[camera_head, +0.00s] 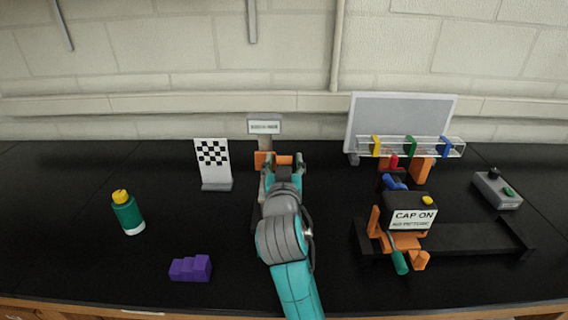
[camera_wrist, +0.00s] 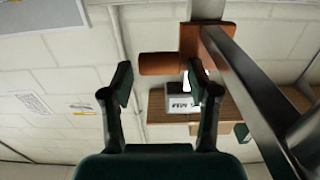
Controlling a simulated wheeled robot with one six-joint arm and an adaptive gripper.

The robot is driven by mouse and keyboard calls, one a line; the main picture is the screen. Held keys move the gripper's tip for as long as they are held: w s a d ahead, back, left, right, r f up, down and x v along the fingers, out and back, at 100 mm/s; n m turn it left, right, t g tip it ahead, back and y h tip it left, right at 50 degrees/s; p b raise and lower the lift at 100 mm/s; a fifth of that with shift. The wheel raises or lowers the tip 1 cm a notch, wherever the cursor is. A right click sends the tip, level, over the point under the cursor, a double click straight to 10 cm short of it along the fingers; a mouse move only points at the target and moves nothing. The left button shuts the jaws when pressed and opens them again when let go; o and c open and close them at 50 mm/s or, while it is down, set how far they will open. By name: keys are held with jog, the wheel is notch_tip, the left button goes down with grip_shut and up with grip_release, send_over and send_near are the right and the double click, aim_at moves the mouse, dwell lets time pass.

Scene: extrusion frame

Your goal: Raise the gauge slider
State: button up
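The orange gauge slider (camera_head: 262,158) sits on an upright post at the back middle of the bench. In the wrist view its orange-brown block (camera_wrist: 206,48) surrounds or abuts a grey metal rail (camera_wrist: 252,95), with a round knob (camera_wrist: 158,64) sticking out to the left. My gripper (camera_head: 284,163) is at the slider, partly covering it and the post in the head view. In the wrist view my gripper (camera_wrist: 158,78) is open, its two fingers apart, with the knob appearing between and just beyond the tips. Contact cannot be told.
A small sign (camera_head: 264,127) tops the post. A checkered board (camera_head: 213,160) and a green bottle (camera_head: 127,213) stand left; a purple stepped block (camera_head: 190,268) lies in front. Right are a "CAP ON" fixture (camera_head: 410,215), a clear rack (camera_head: 425,147) and a grey button box (camera_head: 497,190).

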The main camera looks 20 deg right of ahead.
jog(key=shift+s, duration=0.1)
jog(key=v, duration=1.1)
jog(key=shift+s, duration=0.35)
jog(key=shift+a, duration=0.2)
